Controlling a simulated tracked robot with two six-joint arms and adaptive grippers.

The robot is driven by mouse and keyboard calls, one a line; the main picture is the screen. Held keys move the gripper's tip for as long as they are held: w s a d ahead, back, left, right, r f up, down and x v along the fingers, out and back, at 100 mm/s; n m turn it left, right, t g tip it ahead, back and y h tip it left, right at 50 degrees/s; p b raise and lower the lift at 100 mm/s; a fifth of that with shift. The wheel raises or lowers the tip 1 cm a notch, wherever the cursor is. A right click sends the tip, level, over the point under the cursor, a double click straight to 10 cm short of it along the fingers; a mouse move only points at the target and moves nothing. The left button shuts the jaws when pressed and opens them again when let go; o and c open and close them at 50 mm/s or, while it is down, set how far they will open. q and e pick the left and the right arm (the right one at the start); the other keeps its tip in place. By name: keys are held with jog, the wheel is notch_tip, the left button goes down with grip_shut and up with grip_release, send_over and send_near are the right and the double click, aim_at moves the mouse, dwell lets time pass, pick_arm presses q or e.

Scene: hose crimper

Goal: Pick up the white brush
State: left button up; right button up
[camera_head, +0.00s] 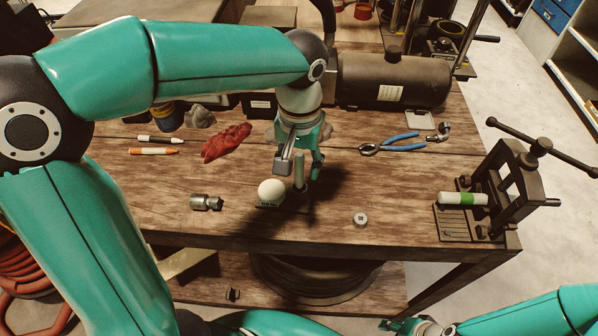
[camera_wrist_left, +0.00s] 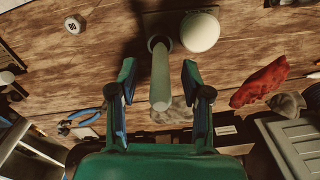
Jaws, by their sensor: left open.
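A pale upright rod (camera_head: 299,172) stands in a dark ring on a small plate, beside a white ball (camera_head: 271,190). I cannot tell for sure that this rod is the white brush; no bristles show. The left wrist view shows the rod (camera_wrist_left: 160,78) and the ball (camera_wrist_left: 200,32) too. My left gripper (camera_head: 300,163) is open above the plate, and in the wrist view its fingers stand on both sides of the rod with gaps. My right gripper (camera_head: 402,326) is only partly in view at the bottom edge, apart from the bench.
A red rag (camera_head: 226,143), markers (camera_head: 156,150), a metal fitting (camera_head: 205,202) and blue-handled pliers (camera_head: 393,145) lie on the wooden bench. A vise-like crimper (camera_head: 515,190) with a white-green cylinder (camera_head: 463,198) stands at right. A dark tank (camera_head: 395,80) is behind.

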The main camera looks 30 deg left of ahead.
pick_arm(q)
jog(key=shift+f, duration=0.95)
jog(key=shift+c, duration=0.2)
grip_shut()
jog(key=shift+r, duration=0.15)
